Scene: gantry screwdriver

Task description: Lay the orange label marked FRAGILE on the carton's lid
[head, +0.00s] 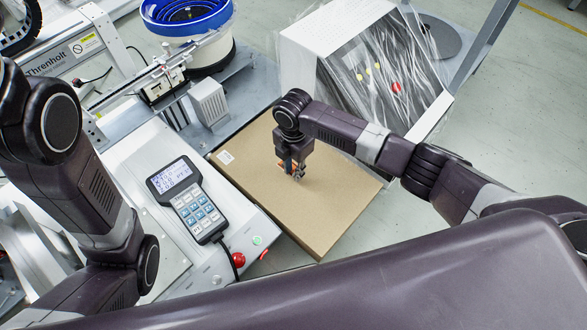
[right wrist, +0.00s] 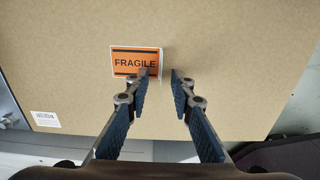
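The orange FRAGILE label (right wrist: 133,62) lies on the brown lid of the carton (head: 335,205) and looks flat. It has a white border and black bars, and its print reads clearly in the right wrist view. In the head view it is mostly hidden behind my right gripper (head: 298,176). In the right wrist view my right gripper (right wrist: 164,76) has its fingertips apart with nothing between them. Its left fingertip overlaps the label's right edge in the picture; I cannot tell whether they touch. My left arm shows in the head view, but its gripper is not in view.
A small white barcode sticker (head: 225,157) is on the lid's corner. Left of the carton are a handheld keypad unit (head: 188,200) and a red button (head: 238,259). A plastic-wrapped box (head: 345,65) stands behind. The rest of the lid is clear.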

